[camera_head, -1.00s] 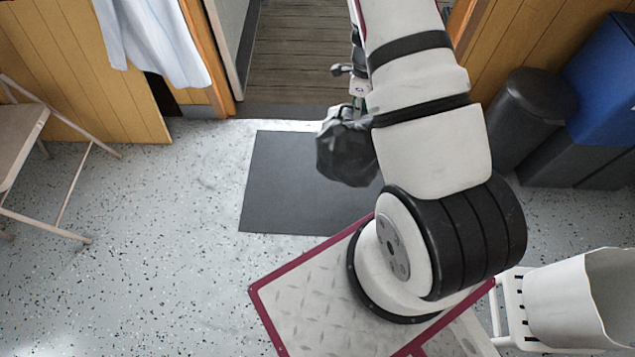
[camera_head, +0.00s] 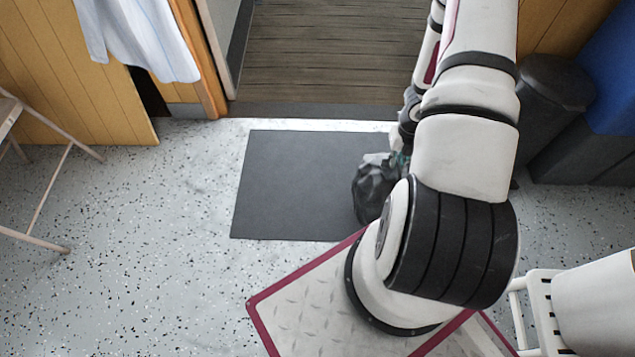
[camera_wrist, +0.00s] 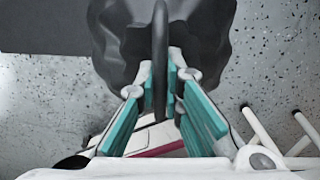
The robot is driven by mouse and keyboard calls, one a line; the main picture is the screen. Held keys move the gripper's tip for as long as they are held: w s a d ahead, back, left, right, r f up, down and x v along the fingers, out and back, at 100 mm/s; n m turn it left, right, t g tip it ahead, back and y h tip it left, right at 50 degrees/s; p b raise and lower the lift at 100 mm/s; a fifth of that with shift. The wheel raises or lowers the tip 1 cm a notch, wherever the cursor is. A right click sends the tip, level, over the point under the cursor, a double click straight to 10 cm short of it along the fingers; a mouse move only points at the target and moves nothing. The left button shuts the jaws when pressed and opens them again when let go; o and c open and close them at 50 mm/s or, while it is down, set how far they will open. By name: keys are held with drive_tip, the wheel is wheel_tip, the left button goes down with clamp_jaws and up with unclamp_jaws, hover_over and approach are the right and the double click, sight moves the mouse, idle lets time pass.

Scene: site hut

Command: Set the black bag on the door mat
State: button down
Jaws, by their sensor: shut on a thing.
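The black bag (camera_head: 374,190) is a crumpled dark sack at the right end of the door mat in the head view, partly hidden by my arm. The door mat (camera_head: 290,185) is a flat dark grey rectangle on the floor in front of the doorway. In the wrist view my gripper (camera_wrist: 160,80) has its teal fingers shut on the upright neck of the bag (camera_wrist: 205,35). The mat (camera_wrist: 45,25) shows at upper left there, with speckled floor right of the bag. I cannot tell whether the bag touches the mat or hangs above it.
A grey bin (camera_head: 550,105) and a blue bin (camera_head: 605,85) stand at right. A white chair (camera_head: 540,315) is at lower right, a folding chair (camera_head: 45,190) at left. The doorway's plank floor (camera_head: 320,60) lies beyond the mat. Floor left of the mat is clear.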

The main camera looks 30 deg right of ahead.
drive_tip(key=shift+s+f+m, duration=0.4)
drive_tip(key=shift+s+f, duration=0.05)
drive_tip(key=shift+f, duration=0.1)
drive_tip(key=w+a+f, duration=0.2)
drive_tip(key=w+a, duration=0.2)
drive_tip(key=w, duration=0.3)
drive_tip(key=w+a+f, duration=0.3)
drive_tip(key=w+a, duration=0.1)
drive_tip(key=w, duration=0.2)
drive_tip(key=shift+w, duration=0.35)
drive_tip(key=shift+f, duration=0.1)
drive_tip(key=c, duration=1.7)
unclamp_jaws()
drive_tip(key=shift+a, duration=0.1)
